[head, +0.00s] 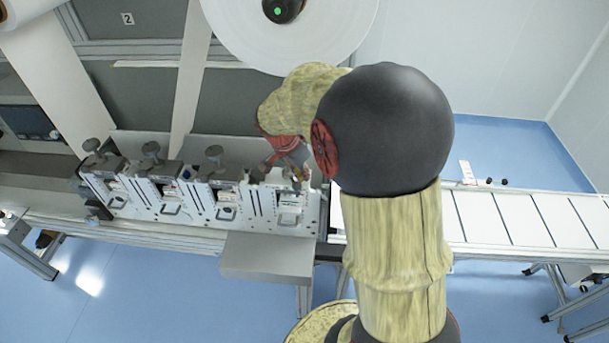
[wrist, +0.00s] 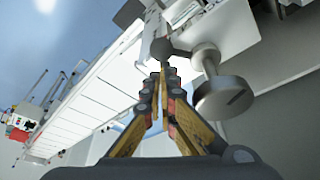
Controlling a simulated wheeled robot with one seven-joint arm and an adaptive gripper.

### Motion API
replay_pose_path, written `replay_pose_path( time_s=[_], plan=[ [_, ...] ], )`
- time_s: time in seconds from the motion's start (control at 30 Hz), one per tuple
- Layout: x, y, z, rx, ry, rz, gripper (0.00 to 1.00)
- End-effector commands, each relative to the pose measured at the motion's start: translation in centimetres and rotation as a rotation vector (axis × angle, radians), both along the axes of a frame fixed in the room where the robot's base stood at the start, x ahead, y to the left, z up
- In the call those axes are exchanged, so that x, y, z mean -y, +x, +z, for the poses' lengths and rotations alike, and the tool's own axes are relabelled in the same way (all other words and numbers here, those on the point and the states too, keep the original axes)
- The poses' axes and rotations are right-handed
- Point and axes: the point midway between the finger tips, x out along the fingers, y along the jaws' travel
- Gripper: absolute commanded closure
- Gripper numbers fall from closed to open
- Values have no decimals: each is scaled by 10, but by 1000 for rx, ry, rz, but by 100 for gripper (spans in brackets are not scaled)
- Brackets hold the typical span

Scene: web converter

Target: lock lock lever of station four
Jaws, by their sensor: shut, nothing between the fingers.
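The row of stations (head: 200,200) stands on the bench in the head view, and the rightmost station (head: 291,199) lies under my gripper (head: 298,174). In the wrist view my gripper (wrist: 165,72) is shut and empty, its fingertips together. A dark grey ball-ended piece (wrist: 162,48), perhaps the lock lever, is just beyond the tips. A large grey round knob (wrist: 222,95) on a stem is right of the fingers. I cannot tell whether the tips touch the ball-ended piece. My arm partly hides the right end of the row in the head view.
A large white roll (head: 290,35) hangs above the stations, with white web (head: 190,85) running down. Other stations' grey knobs (head: 151,149) stand to the left. A panelled white conveyor (head: 520,216) runs to the right. A grey box (head: 268,256) juts out in front.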

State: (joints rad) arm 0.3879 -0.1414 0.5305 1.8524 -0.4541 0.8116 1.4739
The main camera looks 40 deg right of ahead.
Motion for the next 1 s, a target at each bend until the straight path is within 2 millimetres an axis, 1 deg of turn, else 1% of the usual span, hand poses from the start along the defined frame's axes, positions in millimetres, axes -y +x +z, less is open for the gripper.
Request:
replay_pose_path(
  time_s=[0.27,0.47,0.67,1.0],
  plan=[
    [-4,0,-2,0,0,-59,100],
    [-10,0,-4,1,-1,-149,100],
    [-19,1,-5,1,0,-309,100],
    [-38,6,-3,-1,0,-634,100]
  ],
)
